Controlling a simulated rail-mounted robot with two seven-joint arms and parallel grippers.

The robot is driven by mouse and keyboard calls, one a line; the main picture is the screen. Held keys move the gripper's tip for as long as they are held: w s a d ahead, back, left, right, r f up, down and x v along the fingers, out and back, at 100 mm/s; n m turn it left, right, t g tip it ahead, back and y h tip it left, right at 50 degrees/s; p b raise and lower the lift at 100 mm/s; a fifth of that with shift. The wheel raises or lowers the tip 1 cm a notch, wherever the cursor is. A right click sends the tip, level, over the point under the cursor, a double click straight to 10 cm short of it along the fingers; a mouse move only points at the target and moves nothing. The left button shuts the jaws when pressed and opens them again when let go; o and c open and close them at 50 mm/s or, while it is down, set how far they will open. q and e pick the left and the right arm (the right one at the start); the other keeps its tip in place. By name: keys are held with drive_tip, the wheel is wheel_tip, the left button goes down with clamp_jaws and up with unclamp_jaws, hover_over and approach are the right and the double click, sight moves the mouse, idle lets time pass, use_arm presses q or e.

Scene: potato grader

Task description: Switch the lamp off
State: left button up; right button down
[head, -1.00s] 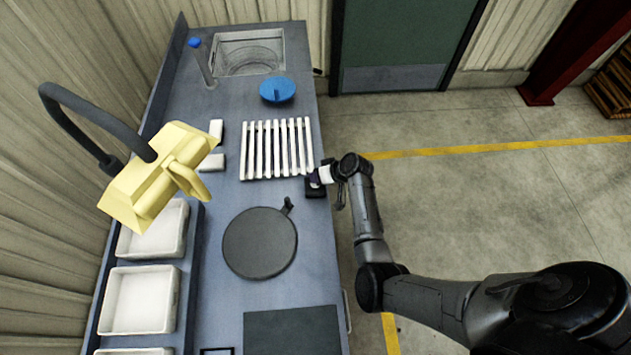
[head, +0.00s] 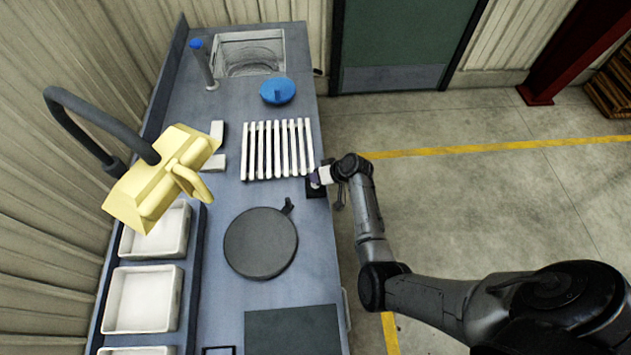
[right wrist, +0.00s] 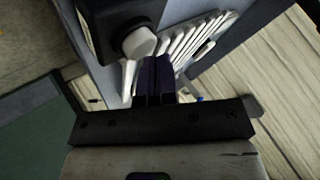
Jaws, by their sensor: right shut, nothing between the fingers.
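The yellow lamp (head: 160,180) hangs on a dark gooseneck over the left side of the bench. I cannot tell if it is lit. A small black box (head: 317,190) sits at the bench's right edge. In the right wrist view this black box (right wrist: 98,22) carries a pale round-ended lever (right wrist: 139,43). My right gripper (head: 314,179) is at the box, and its fingers partly hide it in the head view. In the right wrist view the right gripper (right wrist: 156,62) is shut and empty, its tips close beside the lever. Contact cannot be told. My left gripper is out of view.
A white slatted rack (head: 277,149) lies just left of the box. A dark round plate (head: 260,243) is nearer, with a blue lid (head: 278,91) and a sink basin (head: 248,50) farther back. White trays (head: 142,300) line the left. The floor to the right is open.

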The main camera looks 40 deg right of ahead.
drive_tip(key=shift+r+p, duration=2)
drive_tip(key=shift+r, duration=0.15)
drive_tip(key=shift+r+p, duration=0.9)
